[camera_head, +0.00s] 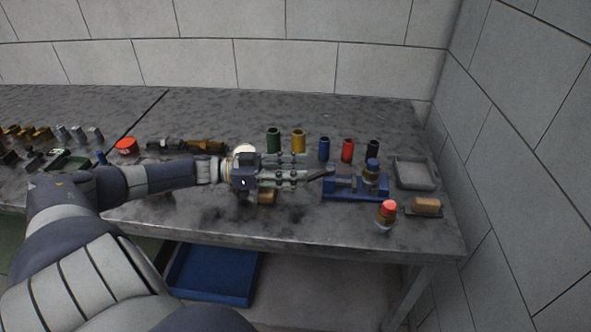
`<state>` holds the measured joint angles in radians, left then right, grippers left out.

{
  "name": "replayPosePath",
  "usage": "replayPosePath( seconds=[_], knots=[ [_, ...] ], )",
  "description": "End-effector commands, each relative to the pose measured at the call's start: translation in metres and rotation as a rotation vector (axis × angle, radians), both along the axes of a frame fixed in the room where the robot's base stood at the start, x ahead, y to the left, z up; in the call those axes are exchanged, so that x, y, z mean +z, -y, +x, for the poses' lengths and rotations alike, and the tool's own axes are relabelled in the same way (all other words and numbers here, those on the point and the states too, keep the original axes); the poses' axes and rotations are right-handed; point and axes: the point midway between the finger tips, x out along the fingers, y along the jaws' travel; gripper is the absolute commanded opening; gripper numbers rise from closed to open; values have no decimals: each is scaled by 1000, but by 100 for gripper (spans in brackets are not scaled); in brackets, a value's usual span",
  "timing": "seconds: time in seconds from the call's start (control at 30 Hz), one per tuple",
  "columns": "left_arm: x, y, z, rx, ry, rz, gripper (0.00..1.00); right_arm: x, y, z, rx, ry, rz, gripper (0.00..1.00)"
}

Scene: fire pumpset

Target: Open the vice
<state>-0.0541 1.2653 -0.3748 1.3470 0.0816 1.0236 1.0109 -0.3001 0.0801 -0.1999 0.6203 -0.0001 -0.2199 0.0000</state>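The blue vice (342,193) sits on the grey workbench, right of the middle. A brass-coloured piece with a blue top (372,170) stands at its right part, and I cannot tell whether the jaws clamp it. My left gripper (306,172) reaches in from the left and points at the vice's left end. A dark bar (320,173) lies between its fingertips and the vice. The fingers look spaced apart, but I cannot tell whether they close on this bar. My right gripper is not in view.
Green, yellow, blue, red and black cylinders stand behind the vice. A grey tray (428,186) and a brown block (427,204) lie to its right. A red-topped piece (387,209) stands in front. Many small fittings fill the bench's left; a wall bounds the right.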

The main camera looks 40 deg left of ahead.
Motion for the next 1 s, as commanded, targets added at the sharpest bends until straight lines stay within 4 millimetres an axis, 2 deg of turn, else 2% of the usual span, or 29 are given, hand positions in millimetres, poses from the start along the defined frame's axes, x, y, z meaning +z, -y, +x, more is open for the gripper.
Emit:
replayPosePath(
  seconds=[0.53, 0.67, 1.0],
  knots=[
    [0, -7, -3, 8, 0, 3, 38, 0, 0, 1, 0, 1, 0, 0],
    [0, -19, -14, 8, -2, 5, 38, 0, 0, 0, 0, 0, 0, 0],
    [-1, -61, -56, 4, -5, 5, 38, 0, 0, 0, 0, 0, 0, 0]
  ],
)
